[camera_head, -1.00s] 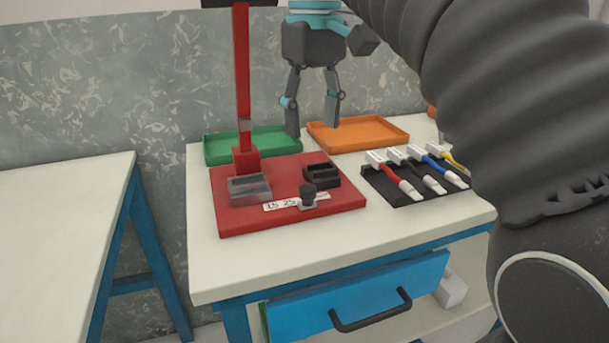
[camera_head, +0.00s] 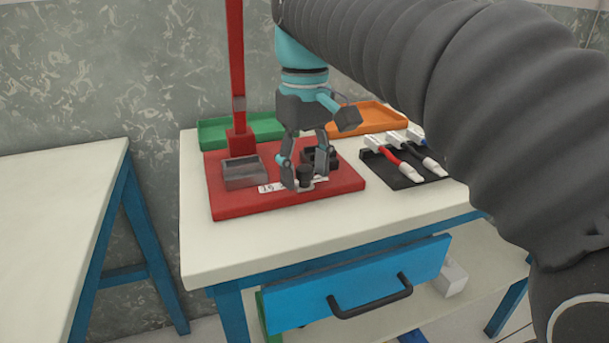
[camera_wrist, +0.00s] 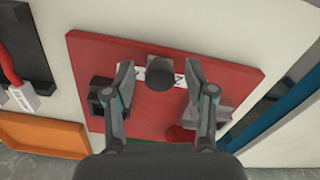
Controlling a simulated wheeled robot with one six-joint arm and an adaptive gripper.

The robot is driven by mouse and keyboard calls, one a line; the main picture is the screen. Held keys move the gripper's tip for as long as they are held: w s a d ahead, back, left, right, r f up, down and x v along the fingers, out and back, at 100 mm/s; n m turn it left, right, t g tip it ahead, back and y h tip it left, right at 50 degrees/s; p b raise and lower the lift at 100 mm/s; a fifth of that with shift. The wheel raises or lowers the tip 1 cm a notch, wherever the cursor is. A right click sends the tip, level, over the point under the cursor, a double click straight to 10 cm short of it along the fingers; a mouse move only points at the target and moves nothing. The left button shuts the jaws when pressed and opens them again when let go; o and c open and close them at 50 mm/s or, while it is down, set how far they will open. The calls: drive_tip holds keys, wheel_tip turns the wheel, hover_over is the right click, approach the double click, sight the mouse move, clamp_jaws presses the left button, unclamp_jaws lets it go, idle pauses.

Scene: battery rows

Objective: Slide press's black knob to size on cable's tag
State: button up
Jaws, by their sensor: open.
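The red press base (camera_head: 235,202) lies on the white table, with a red upright post (camera_head: 237,75) at its back left. The black knob (camera_head: 305,173) stands on the white number strip (camera_head: 268,188) near the base's front; in the wrist view the knob (camera_wrist: 159,72) covers part of the strip. My gripper (camera_head: 306,182) is open and lowered at the knob, one finger on each side. In the wrist view both fingertips (camera_wrist: 160,78) stand apart from the knob. Cables (camera_head: 403,158) with white tags lie on a black rack at right; the tag sizes are unreadable here.
A grey block (camera_head: 242,172) and a black block (camera_head: 312,157) sit on the press base. A green tray (camera_head: 262,128) and an orange tray (camera_head: 368,117) are behind. A blue drawer (camera_head: 350,285) hangs below the table. The table's front strip is clear.

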drive_tip(key=shift+f, duration=0.5)
clamp_jaws()
